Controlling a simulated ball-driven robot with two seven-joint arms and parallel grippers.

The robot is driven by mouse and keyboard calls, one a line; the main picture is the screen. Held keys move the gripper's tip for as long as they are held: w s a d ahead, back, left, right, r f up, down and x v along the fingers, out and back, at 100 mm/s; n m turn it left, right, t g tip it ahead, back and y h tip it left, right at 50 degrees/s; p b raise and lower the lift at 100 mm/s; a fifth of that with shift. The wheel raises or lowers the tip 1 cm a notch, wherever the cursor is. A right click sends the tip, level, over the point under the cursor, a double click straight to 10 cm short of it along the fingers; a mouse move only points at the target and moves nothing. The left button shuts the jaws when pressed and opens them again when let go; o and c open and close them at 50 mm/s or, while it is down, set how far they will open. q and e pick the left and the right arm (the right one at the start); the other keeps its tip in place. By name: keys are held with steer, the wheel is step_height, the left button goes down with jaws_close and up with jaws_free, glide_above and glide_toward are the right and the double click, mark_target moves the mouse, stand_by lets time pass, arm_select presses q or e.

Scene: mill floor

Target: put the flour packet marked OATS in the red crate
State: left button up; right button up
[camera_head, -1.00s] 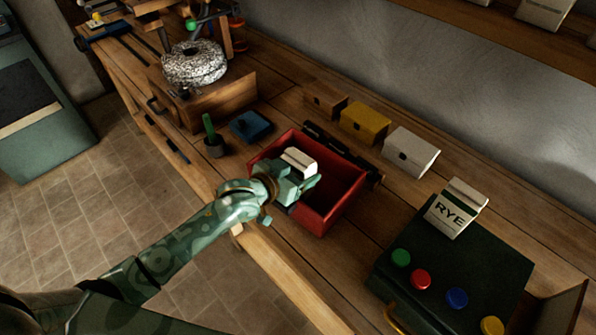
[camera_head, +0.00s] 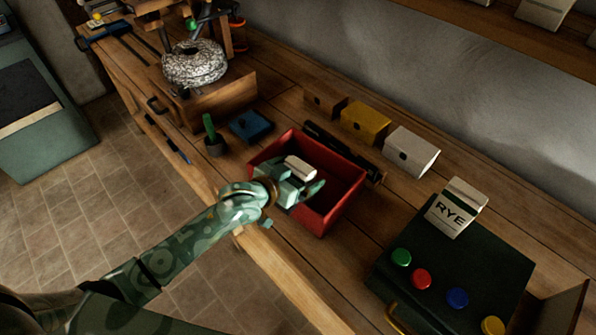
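The red crate (camera_head: 343,212) stands on the wooden bench in the middle of the view. My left gripper (camera_head: 302,184) is inside the crate's opening, over its left part. A pale packet (camera_head: 299,167) shows at the gripper's fingers, low in the crate; its marking is not readable from here. Whether the fingers still press on it is hard to see. A packet marked RYE (camera_head: 455,210) stands on a dark green box to the right. My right gripper is not in view.
The dark green box (camera_head: 478,262) carries green, red, blue and yellow knobs. Brown, yellow (camera_head: 365,122) and white (camera_head: 411,151) boxes line the wall behind the crate. A blue item (camera_head: 250,125), a small pot (camera_head: 215,146) and a millstone (camera_head: 194,63) are to the left.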

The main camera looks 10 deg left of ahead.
arm_select(q)
steer(key=shift+r, duration=0.8)
steer(key=p+v, duration=0.3)
steer(key=v, duration=0.8)
steer(key=shift+s+a, duration=0.25)
steer(key=shift+s, duration=0.1)
